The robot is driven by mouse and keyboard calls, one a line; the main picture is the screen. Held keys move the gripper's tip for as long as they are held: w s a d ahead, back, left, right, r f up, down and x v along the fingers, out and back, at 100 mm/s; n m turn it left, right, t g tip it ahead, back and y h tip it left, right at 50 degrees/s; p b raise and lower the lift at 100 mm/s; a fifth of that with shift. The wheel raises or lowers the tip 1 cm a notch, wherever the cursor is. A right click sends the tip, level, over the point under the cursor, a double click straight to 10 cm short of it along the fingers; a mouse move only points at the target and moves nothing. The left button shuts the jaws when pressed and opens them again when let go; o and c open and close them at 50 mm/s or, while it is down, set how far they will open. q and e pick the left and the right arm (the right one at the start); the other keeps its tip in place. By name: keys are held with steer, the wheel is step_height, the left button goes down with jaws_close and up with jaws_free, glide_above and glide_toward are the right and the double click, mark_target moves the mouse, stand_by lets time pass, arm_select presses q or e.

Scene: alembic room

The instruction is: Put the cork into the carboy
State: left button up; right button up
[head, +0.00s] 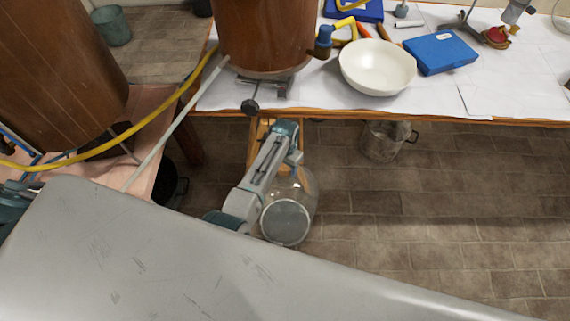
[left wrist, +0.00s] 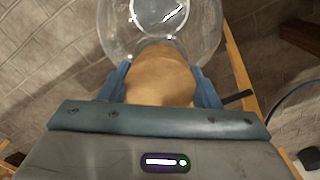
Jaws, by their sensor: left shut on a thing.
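The cork (left wrist: 160,78) is a thick tan plug in the left wrist view, held between the two blue fingers of my left gripper (left wrist: 162,88). In the head view my left gripper (head: 286,138) is beside the table's front edge, and the cork cannot be made out there. The carboy (head: 304,190) is clear round glass, partly covered by my left arm. In the left wrist view the carboy (left wrist: 207,30) lies just beyond the cork, overlapping it in the picture. I cannot tell whether they touch. Its mouth is not clearly visible. My right gripper is not in view.
A paper-covered table (head: 440,98) carries a white bowl (head: 377,66), a blue case (head: 440,53) and a large copper-brown vessel (head: 262,35). A yellow hose (head: 130,142) crosses on the left. Brick-like floor is clear at the right.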

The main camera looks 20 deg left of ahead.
arm_select(q)
steer(key=shift+f, duration=0.4)
steer(key=shift+r, duration=0.15)
stand_by(0.4)
steer(key=shift+r+p, duration=0.25)
steer(key=shift+p, duration=0.15)
steer(key=shift+r, duration=0.15)
stand_by(0.3)
steer(key=shift+f, duration=0.55)
stand_by(0.4)
steer(key=shift+r+p, duration=0.5)
steer(key=shift+p, duration=0.25)
stand_by(0.5)
steer(key=shift+f, duration=0.5)
stand_by(0.4)
